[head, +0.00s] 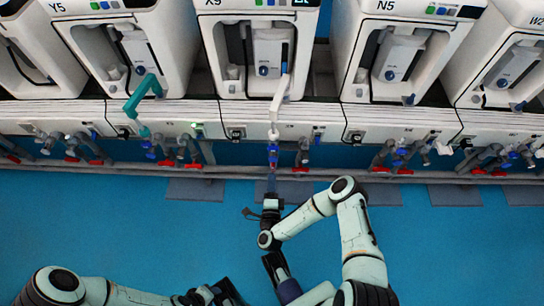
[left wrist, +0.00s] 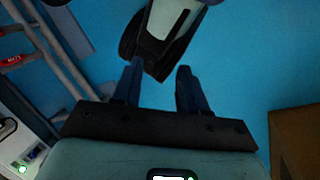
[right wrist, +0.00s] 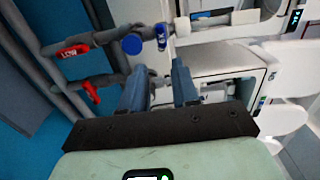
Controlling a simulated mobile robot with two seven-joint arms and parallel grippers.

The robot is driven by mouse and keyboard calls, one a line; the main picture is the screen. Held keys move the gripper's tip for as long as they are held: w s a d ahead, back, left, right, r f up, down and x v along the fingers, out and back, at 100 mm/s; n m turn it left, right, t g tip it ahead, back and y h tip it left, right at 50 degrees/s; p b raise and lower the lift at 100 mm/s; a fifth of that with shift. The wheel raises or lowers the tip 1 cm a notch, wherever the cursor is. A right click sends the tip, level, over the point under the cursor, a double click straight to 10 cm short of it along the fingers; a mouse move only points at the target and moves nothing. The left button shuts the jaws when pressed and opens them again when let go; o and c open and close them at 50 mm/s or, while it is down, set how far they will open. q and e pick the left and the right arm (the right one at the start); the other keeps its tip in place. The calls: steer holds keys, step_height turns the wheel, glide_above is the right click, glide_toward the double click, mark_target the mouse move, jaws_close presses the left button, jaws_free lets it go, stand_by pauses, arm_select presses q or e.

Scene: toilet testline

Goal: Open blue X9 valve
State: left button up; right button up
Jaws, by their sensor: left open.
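The X9 station (head: 258,50) is at the top centre of the head view. Below it are a blue valve handle (head: 273,152) and a red handle (head: 300,169). My right gripper (head: 271,182) is below the blue handle, fingers pointing towards the pipework. In the right wrist view its fingers (right wrist: 160,80) are apart and empty. Just beyond the tips are an upright blue handle (right wrist: 161,36) and a round blue knob (right wrist: 132,44); contact is not visible. My left gripper (left wrist: 158,75) is open and empty in the left wrist view, with a pale arm link beyond its tips.
Red handles (right wrist: 73,51) on grey pipes lie left of the right gripper. A teal arm (head: 143,95) and a white arm (head: 278,100) stick out from the stations. Stations Y5 (head: 75,38) and N5 (head: 400,30) flank X9. The blue floor (head: 120,225) is mostly clear.

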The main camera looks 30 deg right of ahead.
mark_target(273, 157)
steer(key=b+x, duration=0.4)
steer(key=x, duration=0.9)
steer(key=shift+d+r, duration=0.15)
arm_select(q)
steer(key=w+a+f+t+y, duration=0.1)
steer(key=w+a+f+t, duration=0.1)
steer(key=w+f, duration=0.3)
steer(key=shift+w+a+f+n, duration=0.15)
steer(key=shift+w+a+n, duration=0.15)
steer(key=shift+w+a, duration=0.7)
steer(key=shift+w+d, duration=0.15)
arm_select(e)
jaws_close()
